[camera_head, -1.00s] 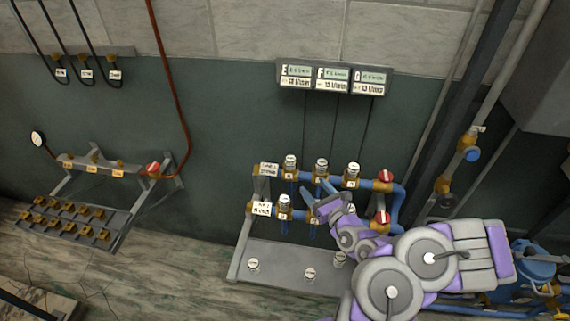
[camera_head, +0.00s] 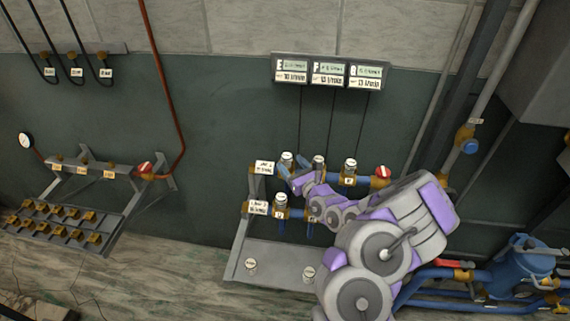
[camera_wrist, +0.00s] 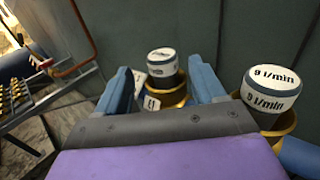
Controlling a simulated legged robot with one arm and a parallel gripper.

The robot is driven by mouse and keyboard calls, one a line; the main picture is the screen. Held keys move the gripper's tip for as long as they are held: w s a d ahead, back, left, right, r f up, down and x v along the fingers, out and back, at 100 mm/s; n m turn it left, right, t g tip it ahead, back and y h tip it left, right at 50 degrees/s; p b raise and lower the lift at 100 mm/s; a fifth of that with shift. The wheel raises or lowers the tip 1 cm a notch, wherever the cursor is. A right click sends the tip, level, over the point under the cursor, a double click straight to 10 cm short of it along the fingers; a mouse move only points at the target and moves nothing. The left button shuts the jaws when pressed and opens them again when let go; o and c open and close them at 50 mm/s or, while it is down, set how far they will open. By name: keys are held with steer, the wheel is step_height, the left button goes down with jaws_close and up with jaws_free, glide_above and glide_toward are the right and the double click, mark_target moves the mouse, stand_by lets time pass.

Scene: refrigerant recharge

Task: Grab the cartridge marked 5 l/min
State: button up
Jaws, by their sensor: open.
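My gripper (camera_head: 287,176) is open at the left end of the upper pipe row. In the wrist view its two blue fingers (camera_wrist: 160,84) stand on either side of a white-and-grey cartridge (camera_wrist: 163,66) in a brass socket; I cannot tell if they touch it. That cartridge's marking is not readable. To the right stands a cartridge marked 9 l/min (camera_wrist: 270,92). In the head view, cartridges sit on the upper row at left (camera_head: 287,158), middle (camera_head: 318,161) and right (camera_head: 350,165), and one on the lower row (camera_head: 281,201). No 5 l/min mark is readable; my arm hides part of the lower row.
Two loose cartridges stand on the grey shelf (camera_head: 270,258) below, at left (camera_head: 251,265) and right (camera_head: 308,273). A red-capped valve (camera_head: 382,173) ends the upper row. Three displays (camera_head: 330,72) hang above. A rack with brass fittings (camera_head: 60,222) is at left.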

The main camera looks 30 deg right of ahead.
mark_target(285, 153)
steer(key=shift+w+d, duration=0.3)
steer(key=shift+w, duration=0.5)
steer(key=w+b, duration=0.1)
steer(key=w, duration=0.2)
steer(key=shift+w+a+r+b, duration=0.1)
steer(key=shift+w+a+b, duration=0.15)
steer(key=shift+b, duration=0.1)
steer(key=shift+w+a+r, duration=0.1)
steer(key=shift+w+a, duration=0.2)
steer(key=shift+w, duration=0.1)
steer(key=shift+d, duration=0.4)
steer(key=c, duration=0.5)
steer(key=shift+a, duration=0.25)
steer(key=c, duration=0.6)
steer(key=shift+r, duration=0.1)
